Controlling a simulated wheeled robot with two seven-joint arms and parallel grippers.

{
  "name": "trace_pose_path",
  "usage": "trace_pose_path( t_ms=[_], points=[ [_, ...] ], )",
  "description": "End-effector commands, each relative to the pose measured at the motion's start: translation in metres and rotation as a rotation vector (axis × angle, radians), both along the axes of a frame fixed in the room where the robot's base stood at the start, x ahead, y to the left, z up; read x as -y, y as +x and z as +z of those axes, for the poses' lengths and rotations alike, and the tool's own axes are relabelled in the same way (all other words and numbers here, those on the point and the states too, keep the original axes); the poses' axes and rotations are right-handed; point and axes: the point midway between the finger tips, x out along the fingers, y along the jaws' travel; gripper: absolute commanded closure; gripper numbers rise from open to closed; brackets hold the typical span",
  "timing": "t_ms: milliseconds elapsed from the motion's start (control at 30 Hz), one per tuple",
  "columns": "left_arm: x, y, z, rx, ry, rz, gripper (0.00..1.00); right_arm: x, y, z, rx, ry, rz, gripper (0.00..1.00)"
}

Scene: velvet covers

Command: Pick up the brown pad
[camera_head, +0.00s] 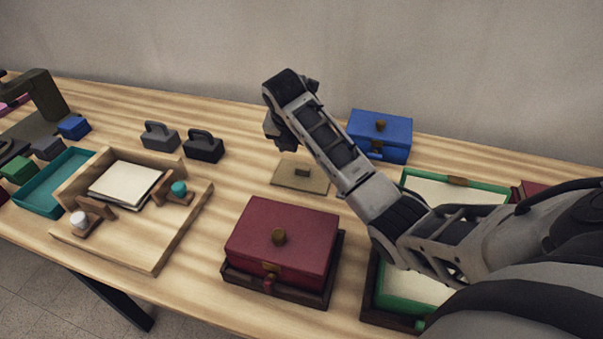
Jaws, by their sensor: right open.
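A flat brown pad (288,179) with a small dark knob lies on the table, behind the dark red box. My right arm reaches in from the right. My right gripper (281,138) is open and appears just above and behind the pad's left part in the picture. Its fingers are mostly hidden, and its exact height over the pad is hard to tell. The arm covers a little of the view right of the pad. My left gripper is not in view.
A dark red box (290,228) stands in front and a blue box (388,128) behind right. A wooden tray (150,256) holds pale sheets. Green-rimmed trays (482,186) lie right, partly behind my arm.

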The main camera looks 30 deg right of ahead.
Motion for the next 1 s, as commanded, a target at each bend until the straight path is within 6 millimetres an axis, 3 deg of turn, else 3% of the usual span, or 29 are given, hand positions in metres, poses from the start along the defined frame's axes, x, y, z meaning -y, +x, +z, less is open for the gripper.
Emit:
trace_pose_path(
  t_ms=[133,433,700,1000],
  points=[
    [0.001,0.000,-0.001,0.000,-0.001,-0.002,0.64,0.008,0.007,-0.026,-0.002,0.002,-0.002,0.38],
    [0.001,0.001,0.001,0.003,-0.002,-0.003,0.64,0.014,0.011,-0.048,-0.001,0.002,-0.001,0.38],
    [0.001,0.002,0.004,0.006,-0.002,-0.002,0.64,0.025,0.018,-0.083,0.000,0.001,-0.002,0.38],
    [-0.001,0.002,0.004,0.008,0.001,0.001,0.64,0.027,0.020,-0.089,0.002,0.000,-0.001,0.38]
  ],
)
